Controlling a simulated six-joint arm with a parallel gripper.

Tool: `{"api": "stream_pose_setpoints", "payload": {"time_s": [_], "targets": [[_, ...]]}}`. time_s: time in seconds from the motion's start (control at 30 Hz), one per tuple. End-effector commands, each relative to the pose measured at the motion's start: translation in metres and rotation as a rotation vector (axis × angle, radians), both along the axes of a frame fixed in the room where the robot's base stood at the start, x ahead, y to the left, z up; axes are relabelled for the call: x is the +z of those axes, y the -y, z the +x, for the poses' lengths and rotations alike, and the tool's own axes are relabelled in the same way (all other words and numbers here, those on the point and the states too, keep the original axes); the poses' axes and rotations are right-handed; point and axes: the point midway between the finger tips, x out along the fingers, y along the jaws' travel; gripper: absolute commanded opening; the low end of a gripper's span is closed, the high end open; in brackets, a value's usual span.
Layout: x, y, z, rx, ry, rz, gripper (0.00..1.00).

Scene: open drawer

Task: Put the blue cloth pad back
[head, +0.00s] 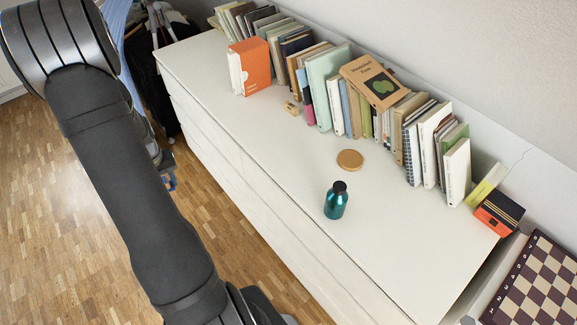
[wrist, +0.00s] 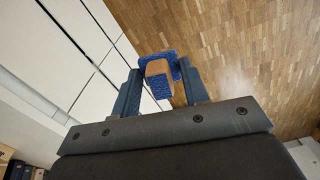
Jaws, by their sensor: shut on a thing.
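The blue cloth pad (wrist: 159,88) shows in the wrist view as a small blue, textured block with a brown patch. It sits between the two fingers of my gripper (wrist: 158,68), which is shut on it. The pad is held over the wood floor, beside the white drawer fronts. In the head view my arm hides most of the gripper; a small bit of blue shows at the arm's edge near the floor.
A white dresser (head: 300,150) runs across the head view, its visible drawer fronts looking closed. On it stand a row of books (head: 330,85), a teal bottle (head: 336,203), a round wooden coaster (head: 349,159) and a small wooden block (head: 291,108). A chessboard (head: 540,285) lies at lower right.

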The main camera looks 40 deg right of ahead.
Motion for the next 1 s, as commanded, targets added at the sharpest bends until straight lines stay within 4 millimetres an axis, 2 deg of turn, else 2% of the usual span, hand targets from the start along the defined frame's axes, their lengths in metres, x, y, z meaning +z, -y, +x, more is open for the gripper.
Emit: {"api": "stream_pose_setpoints", "payload": {"time_s": [0.03,0.1,0.27,0.47,0.7,1.0], "targets": [[0.005,0.023,-0.003,-0.064,0.002,0.000,0.20],[0.012,0.050,-0.010,-0.144,0.002,0.000,0.20],[0.027,0.108,-0.029,-0.325,0.001,0.000,0.20],[0.046,0.177,-0.064,-0.551,0.002,0.000,0.20],[0.067,0.250,-0.120,-0.822,0.001,-0.001,0.20],[0.094,0.321,-0.205,-1.151,0.002,-0.001,0.20]]}}
